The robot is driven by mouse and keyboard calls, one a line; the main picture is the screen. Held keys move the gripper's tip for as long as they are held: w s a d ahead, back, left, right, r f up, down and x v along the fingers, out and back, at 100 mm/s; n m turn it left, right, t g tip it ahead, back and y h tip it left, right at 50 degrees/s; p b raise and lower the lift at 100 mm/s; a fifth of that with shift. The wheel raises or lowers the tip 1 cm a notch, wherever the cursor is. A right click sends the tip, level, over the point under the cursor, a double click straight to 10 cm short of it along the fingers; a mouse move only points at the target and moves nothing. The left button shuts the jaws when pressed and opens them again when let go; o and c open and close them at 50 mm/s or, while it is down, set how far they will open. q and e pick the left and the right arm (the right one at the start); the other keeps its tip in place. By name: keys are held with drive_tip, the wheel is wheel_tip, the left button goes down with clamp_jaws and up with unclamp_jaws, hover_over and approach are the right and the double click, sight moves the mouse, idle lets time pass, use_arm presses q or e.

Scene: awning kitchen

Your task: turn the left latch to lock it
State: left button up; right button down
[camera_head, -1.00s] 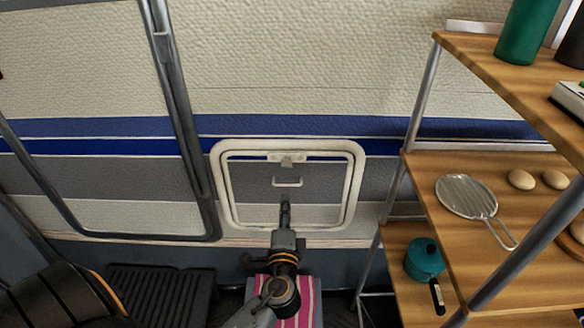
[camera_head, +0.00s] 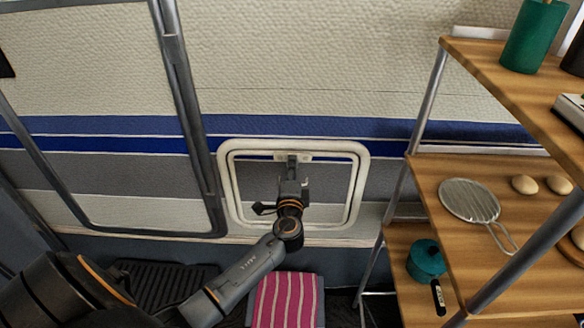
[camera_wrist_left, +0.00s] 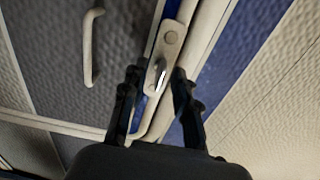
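A white-framed hatch (camera_head: 233,205) is set in the striped caravan wall. Its latch plate (camera_head: 307,156) sits at the top middle of the frame and is partly hidden by my left gripper (camera_head: 292,160). In the left wrist view the latch (camera_wrist_left: 160,72) is a small metal knob on a pale plate. There my left gripper (camera_wrist_left: 157,78) is open, with one dark finger on each side of the knob. I cannot tell whether the fingers touch it. My right gripper is not in view.
A pale handle (camera_wrist_left: 92,45) stands out from the hatch panel beside the latch. A wooden shelf rack (camera_head: 425,178) with a strainer (camera_head: 470,200) and a teal pot (camera_head: 426,259) stands at the right. A pink striped cloth (camera_head: 287,299) lies below the hatch.

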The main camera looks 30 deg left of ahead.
use_arm(q)
clamp_jaws()
drive_tip(key=shift+a+m, duration=0.1)
drive_tip(key=shift+m, duration=0.2)
drive_tip(key=shift+m+p, duration=3.9)
drive_tip(key=shift+m, duration=4.2)
drive_tip(key=shift+f, duration=0.1)
